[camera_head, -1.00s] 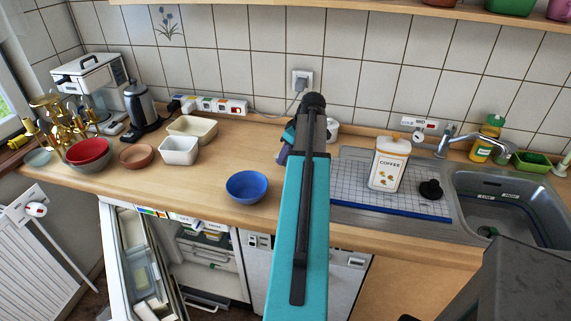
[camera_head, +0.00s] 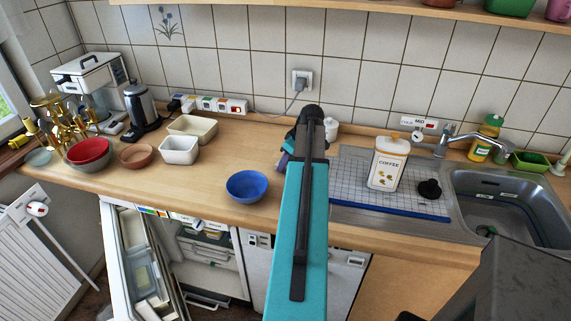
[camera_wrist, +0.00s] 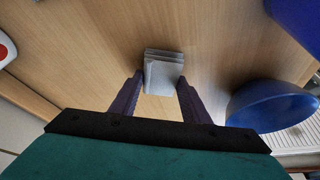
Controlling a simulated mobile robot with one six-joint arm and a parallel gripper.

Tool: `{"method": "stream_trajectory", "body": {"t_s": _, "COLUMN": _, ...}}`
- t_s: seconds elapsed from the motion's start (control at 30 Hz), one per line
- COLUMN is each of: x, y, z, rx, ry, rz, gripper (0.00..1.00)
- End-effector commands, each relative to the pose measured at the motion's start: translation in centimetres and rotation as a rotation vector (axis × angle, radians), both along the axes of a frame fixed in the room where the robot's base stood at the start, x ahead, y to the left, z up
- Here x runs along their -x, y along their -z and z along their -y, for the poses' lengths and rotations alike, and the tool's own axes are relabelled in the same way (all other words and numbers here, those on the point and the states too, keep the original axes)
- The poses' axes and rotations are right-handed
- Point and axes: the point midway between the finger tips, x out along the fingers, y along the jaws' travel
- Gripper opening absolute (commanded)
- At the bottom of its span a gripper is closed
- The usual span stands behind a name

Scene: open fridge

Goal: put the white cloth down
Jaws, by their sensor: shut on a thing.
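The white cloth (camera_wrist: 162,72) is a small, pale grey-white folded piece between the two purple fingers of my gripper (camera_wrist: 160,88) in the wrist view. My gripper is shut on it, with the wooden countertop (camera_wrist: 100,40) behind. I cannot tell whether the cloth touches the wood. In the head view my gripper (camera_head: 284,160) is mostly hidden behind my arm, over the counter between the blue bowl and the drainer. The cloth cannot be made out there.
A blue bowl (camera_head: 247,186) stands just left of my arm; it also shows in the wrist view (camera_wrist: 268,106). A coffee container (camera_head: 388,163) stands on the drainer beside the sink (camera_head: 510,205). Bowls stand further left. The open fridge (camera_head: 207,262) is below. Bare wood lies behind the blue bowl.

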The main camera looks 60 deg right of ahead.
Motion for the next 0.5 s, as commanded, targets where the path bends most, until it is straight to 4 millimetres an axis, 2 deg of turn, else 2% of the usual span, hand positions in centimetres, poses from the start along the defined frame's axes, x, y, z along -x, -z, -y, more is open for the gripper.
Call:
{"method": "stream_trajectory", "body": {"t_s": 0.03, "x": -0.01, "y": 0.2, "z": 0.0, "rx": 0.0, "ry": 0.0, "rz": 0.0, "gripper": 0.17}}
{"method": "stream_trajectory", "body": {"t_s": 0.07, "x": -0.01, "y": 0.15, "z": 0.0, "rx": 0.0, "ry": 0.0, "rz": 0.0, "gripper": 0.45}}
{"method": "stream_trajectory", "body": {"t_s": 0.17, "x": -0.01, "y": 0.1, "z": 0.0, "rx": 0.0, "ry": 0.0, "rz": 0.0, "gripper": 0.61}}
{"method": "stream_trajectory", "body": {"t_s": 0.5, "x": -0.02, "y": 0.0, "z": -0.01, "rx": 0.0, "ry": 0.0, "rz": 0.0, "gripper": 0.61}}
